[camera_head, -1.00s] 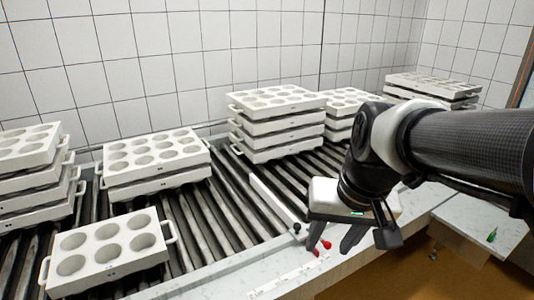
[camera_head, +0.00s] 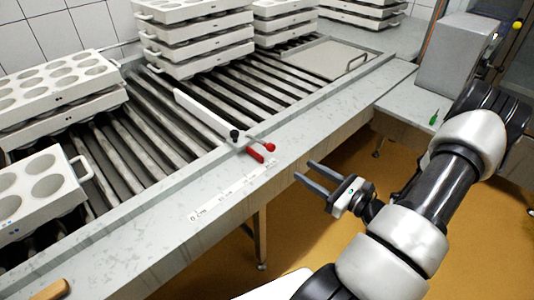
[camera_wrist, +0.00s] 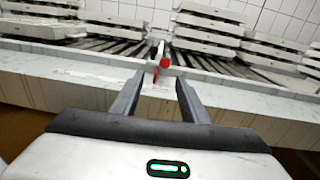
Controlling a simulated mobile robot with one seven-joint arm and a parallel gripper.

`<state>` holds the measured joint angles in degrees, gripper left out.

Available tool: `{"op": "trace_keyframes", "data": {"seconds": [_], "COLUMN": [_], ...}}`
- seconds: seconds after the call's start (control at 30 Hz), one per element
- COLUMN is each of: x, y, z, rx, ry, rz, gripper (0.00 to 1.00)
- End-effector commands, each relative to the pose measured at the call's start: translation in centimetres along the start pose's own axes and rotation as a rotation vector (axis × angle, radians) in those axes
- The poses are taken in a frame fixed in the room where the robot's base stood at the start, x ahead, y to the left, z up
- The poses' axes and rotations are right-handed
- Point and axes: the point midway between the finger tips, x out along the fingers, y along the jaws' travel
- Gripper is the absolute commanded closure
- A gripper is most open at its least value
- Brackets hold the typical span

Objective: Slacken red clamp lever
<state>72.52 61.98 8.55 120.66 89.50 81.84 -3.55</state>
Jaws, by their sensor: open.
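The red clamp lever (camera_head: 256,154) sits on the front ledge of the roller conveyor, at the near end of a long white bar (camera_head: 203,113). It has a red end piece, and a black knob (camera_head: 234,134) is beside it. My gripper (camera_head: 304,170) is open and empty, to the right of the lever and apart from it, off the front edge of the ledge. In the wrist view the red lever (camera_wrist: 164,62) shows ahead, between and beyond the open fingers (camera_wrist: 157,95).
Stacks of white moulds (camera_head: 200,40) stand on the rollers at the back, with more moulds (camera_head: 60,90) at left. A marked strip (camera_head: 225,195) lies on the front ledge (camera_head: 170,215). A wooden handle (camera_head: 52,290) is at lower left. A grey box (camera_head: 455,55) stands at right.

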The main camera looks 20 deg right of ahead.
Motion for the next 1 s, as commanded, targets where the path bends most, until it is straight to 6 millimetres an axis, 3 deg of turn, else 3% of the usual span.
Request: {"op": "trace_keyframes", "data": {"seconds": [0.1,0.23,0.7,1.0], "x": [-0.1,1.5,11.7,16.1], "y": [-0.7,-0.8,-1.1,-1.4], "z": [-0.8,-0.7,-0.7,-0.6], "rx": [0.023,0.023,0.022,0.021], "ry": [-0.013,-0.013,-0.012,-0.011], "rz": [-0.043,-0.043,-0.038,-0.041], "gripper": [0.59,0.59,0.59,0.59]}}
